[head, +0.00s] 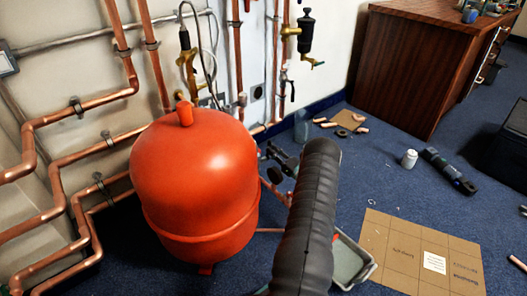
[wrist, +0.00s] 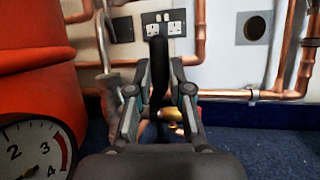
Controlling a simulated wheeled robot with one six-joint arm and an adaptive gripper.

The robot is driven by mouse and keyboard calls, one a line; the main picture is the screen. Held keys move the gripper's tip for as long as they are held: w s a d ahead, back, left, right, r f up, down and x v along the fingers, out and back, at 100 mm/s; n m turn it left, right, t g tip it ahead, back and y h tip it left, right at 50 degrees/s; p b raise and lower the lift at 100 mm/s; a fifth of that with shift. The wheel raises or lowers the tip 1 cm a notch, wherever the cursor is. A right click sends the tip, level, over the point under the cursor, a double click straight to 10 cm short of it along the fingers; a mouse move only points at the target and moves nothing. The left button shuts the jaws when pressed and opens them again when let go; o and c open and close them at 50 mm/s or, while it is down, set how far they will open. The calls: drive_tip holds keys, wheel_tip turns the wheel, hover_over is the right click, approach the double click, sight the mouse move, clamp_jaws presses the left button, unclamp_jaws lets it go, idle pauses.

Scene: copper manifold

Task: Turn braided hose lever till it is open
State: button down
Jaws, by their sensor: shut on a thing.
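In the wrist view, my gripper (wrist: 160,72) has its two fingers closed in on a dark upright lever (wrist: 158,48), which stands between the fingertips. A brass fitting (wrist: 178,118) shows low between the fingers, partly hidden by them. A grey hose-like line (wrist: 103,42) runs upright left of the fingers; I cannot tell for sure that it is the braided hose. In the head view my gripper (head: 277,160) is low behind the right side of the red tank. The lever cannot be made out there.
The red expansion tank (head: 195,165) stands close left of my gripper, and its pressure gauge (wrist: 35,148) shows in the wrist view. Copper pipes (wrist: 285,60) and sockets (wrist: 163,22) are on the wall ahead. A grey tray (head: 362,272) and flat cardboard (head: 405,245) lie on the floor.

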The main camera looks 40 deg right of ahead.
drive_tip(key=shift+f, duration=0.1)
idle(0.3)
drive_tip(key=c, duration=1.1)
unclamp_jaws()
drive_tip(key=v, duration=1.2)
